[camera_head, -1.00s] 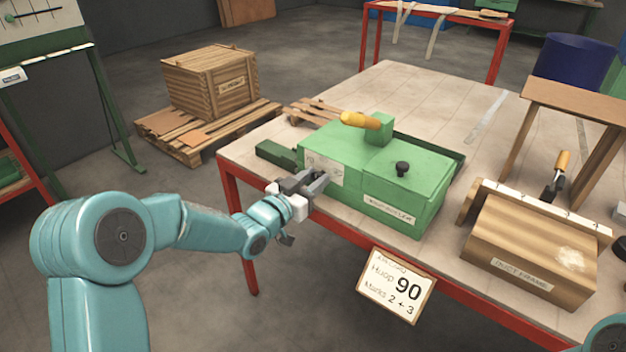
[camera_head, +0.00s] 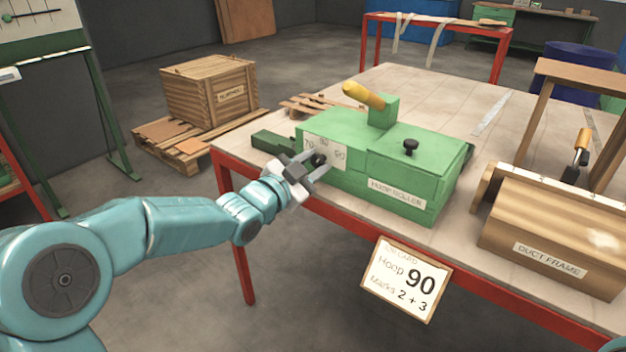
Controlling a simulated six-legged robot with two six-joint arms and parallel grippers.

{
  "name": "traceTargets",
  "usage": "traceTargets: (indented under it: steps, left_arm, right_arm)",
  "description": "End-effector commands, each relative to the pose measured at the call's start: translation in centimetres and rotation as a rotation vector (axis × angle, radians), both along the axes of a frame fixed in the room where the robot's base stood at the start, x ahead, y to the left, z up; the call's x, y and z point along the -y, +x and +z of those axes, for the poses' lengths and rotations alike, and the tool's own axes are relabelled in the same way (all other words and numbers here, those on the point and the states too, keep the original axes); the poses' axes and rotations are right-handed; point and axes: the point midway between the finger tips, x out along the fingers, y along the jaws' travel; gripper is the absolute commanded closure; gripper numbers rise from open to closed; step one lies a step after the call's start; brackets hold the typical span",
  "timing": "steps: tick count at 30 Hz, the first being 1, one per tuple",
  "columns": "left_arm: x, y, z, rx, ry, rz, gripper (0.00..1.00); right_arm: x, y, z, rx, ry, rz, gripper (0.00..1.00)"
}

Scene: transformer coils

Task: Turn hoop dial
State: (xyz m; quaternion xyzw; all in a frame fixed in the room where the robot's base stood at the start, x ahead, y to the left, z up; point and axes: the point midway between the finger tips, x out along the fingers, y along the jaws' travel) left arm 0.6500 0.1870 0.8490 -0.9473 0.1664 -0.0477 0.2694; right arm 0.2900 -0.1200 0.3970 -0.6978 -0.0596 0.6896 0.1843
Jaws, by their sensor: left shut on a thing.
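The green hoop roller (camera_head: 402,168) stands on the table near its front left edge. Its hoop dial (camera_head: 324,148) is a pale plate on the left end, marked with numbers that seem to read 70, 80 and 90. A small dark knob (camera_head: 319,160) sits at the plate's lower middle. My left gripper (camera_head: 318,165) reaches in from the left and is shut on this knob, its fingers on either side of it. The fingers partly cover the knob, and I cannot tell which number it points to. My right gripper is out of view.
A yellow-handled lever (camera_head: 364,95) and a black knob (camera_head: 411,146) top the roller. A job card (camera_head: 407,281) reading "Hoop 90, Marks 2 + 3" hangs at the table's front edge. A wooden duct frame (camera_head: 553,243) stands to the right.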

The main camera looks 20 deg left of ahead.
Motion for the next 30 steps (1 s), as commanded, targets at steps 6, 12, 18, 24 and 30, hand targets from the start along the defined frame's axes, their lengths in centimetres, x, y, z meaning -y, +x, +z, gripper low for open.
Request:
traceTargets:
  steps: [6, 12, 18, 24, 30]
  left_arm:
    - [0.1, 0.0, -0.3, 0.046, 0.121, 0.000, 0.97]
    - [0.1, 0.0, -0.2, 0.068, 0.188, 0.000, 0.97]
    - [0.1, 0.0, -0.1, 0.077, 0.216, 0.001, 0.97]
    - [0.1, 0.0, 0.0, 0.078, 0.220, 0.000, 0.97]
    - [0.1, 0.0, 0.0, 0.078, 0.219, 0.000, 0.60]
  right_arm:
    - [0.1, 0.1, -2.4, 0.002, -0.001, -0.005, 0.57]
    - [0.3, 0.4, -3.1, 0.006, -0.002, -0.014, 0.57]
    - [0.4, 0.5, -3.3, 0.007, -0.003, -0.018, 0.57]
    - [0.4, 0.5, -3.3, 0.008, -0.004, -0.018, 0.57]
    - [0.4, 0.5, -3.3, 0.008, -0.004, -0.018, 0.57]
